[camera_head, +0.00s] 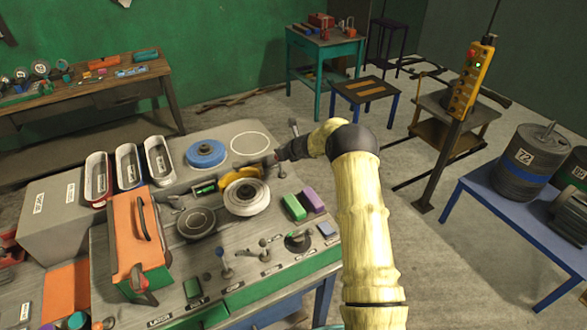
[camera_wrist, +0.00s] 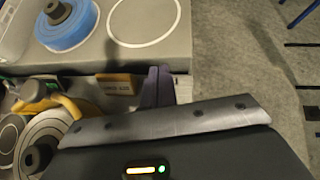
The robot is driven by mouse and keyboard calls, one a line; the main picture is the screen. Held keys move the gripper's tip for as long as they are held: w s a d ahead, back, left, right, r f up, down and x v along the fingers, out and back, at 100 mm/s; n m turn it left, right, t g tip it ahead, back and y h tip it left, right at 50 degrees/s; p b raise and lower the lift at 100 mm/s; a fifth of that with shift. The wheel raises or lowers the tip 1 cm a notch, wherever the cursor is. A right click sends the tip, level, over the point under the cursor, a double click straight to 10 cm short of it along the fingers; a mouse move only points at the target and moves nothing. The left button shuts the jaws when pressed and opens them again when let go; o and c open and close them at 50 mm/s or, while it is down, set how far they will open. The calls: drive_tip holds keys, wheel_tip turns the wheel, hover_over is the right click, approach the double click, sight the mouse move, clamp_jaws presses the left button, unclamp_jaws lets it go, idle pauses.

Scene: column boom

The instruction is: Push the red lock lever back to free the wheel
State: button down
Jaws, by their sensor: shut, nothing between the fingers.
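A cream wheel (camera_head: 246,198) with a dark hub lies on the grey bench panel, with a curved yellow piece (camera_head: 240,176) at its far side. In the wrist view the wheel (camera_wrist: 62,135) and the yellow piece (camera_wrist: 48,104) show at the lower left. My gripper (camera_head: 268,161) is low over the panel, just behind and right of the wheel; its shut fingers (camera_wrist: 157,86) point towards the white circle. A small brown labelled block (camera_wrist: 118,83) is just left of the fingers; contact cannot be told. I cannot make out the red lock lever clearly; my gripper may hide it.
A blue disc (camera_head: 206,153) and a painted white circle (camera_head: 251,143) are behind the gripper. Several trays (camera_head: 97,178) and an orange box (camera_head: 140,240) stand left. Green and purple blocks (camera_head: 303,204) and small levers are in front. Open floor lies right of the bench.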

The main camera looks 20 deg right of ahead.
drive_tip(key=s+d+r, duration=0.3)
drive_tip(key=r, duration=0.9)
drive_tip(key=shift+r+b, duration=0.15)
drive_tip(key=shift+b, duration=0.15)
drive_tip(key=shift+s, duration=0.15)
